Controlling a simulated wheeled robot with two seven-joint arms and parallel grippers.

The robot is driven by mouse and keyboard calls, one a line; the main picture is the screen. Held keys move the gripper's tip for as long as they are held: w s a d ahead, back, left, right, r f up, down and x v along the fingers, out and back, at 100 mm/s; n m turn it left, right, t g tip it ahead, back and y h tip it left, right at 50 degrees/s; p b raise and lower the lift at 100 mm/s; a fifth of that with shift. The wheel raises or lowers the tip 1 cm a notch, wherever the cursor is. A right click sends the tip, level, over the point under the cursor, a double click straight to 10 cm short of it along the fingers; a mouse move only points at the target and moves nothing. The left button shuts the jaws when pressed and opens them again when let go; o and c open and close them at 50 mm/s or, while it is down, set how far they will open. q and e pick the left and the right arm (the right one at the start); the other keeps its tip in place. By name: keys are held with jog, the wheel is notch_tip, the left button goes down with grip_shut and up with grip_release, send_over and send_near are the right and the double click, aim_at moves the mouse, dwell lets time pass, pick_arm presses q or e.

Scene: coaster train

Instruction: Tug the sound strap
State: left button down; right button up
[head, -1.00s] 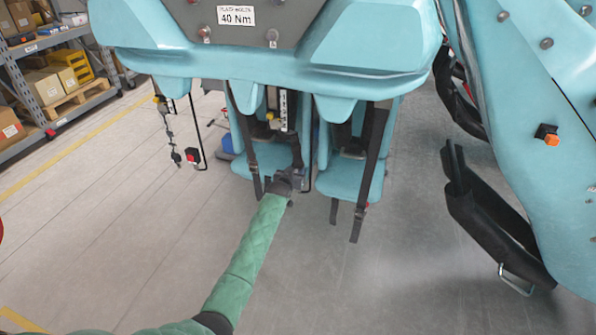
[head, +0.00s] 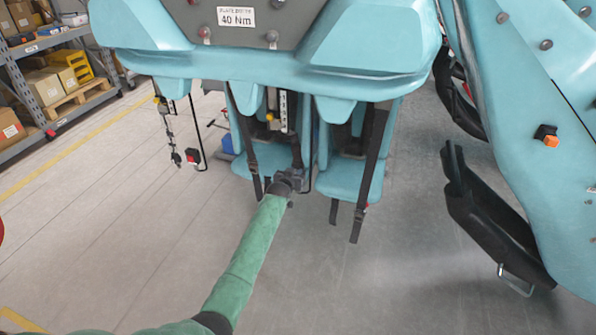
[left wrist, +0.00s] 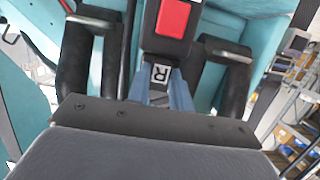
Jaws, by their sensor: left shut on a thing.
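My left gripper (head: 293,178) is at the lower end of a dark hanging strap (head: 297,152) in front of the left teal seat. It is shut on that strap's end. In the left wrist view, the narrow blue-grey fingers (left wrist: 165,92) close around a piece with a white tag marked R (left wrist: 161,73). A black buckle with a red button (left wrist: 173,18) is just beyond the tag. Another strap (head: 249,150) hangs to the left of the gripper, apart from it. My right gripper is in neither view.
The right teal seat (head: 352,180) has long dark straps (head: 372,150) hanging in front. A teal overhang (head: 265,62) with a 40 Nm label is above. A black padded restraint (head: 490,215) stands at the right. A shelf (head: 55,85) is at the far left. The near floor is clear.

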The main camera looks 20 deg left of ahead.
pick_arm(q)
jog(key=shift+r, duration=0.15)
dwell(0.3)
jog(key=c, duration=1.2)
grip_release()
jog(key=shift+r, duration=0.1)
